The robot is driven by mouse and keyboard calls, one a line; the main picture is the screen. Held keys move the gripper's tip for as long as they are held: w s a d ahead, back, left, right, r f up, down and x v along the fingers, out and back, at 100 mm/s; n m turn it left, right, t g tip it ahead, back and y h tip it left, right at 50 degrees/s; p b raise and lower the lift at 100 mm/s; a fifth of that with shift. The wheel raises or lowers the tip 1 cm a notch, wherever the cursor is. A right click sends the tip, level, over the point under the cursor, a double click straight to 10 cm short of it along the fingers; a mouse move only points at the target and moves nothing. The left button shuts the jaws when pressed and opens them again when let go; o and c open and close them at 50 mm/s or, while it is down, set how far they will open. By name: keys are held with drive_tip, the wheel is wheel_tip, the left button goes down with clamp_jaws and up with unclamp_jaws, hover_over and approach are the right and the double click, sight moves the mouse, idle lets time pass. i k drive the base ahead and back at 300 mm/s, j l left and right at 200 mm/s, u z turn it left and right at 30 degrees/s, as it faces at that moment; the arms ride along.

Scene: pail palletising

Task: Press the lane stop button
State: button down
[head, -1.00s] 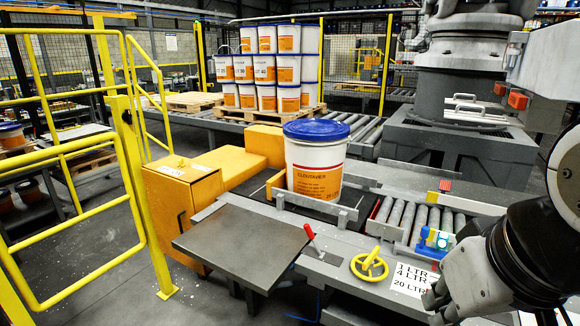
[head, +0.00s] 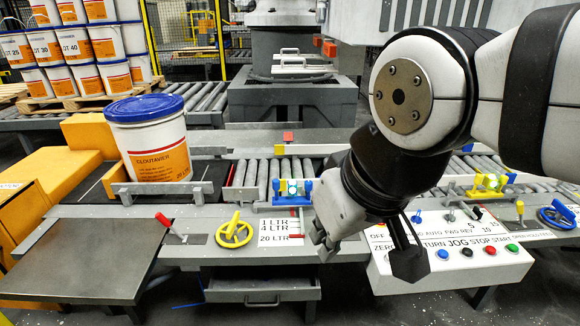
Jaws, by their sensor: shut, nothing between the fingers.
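The control panel (head: 400,285) stands at the lower right in the head view. Its front row has a blue button (head: 443,254), a black button (head: 466,252), a red button (head: 490,249) near the STOP label, and a green button (head: 512,247) near START. My gripper (head: 325,241) is shut and empty. It points down beside the panel's left end, near the 1/4/20 LTR label card (head: 279,231). It is apart from the red button, well to its left. My wrist and a dark part cover some of the panel's left side.
A white pail with a blue lid (head: 148,135) stands at the left of the line. A red lever (head: 170,227), a yellow handwheel (head: 234,233) and a blue handwheel (head: 556,214) rise from the bench. Stacked pails (head: 75,45) stand at the back left.

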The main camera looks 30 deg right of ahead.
sight(491, 249)
drive_tip(key=z, duration=1.5)
drive_tip(key=i+l+z, duration=0.1)
drive_tip(key=z, duration=0.2)
drive_tip(key=k+j, duration=0.1)
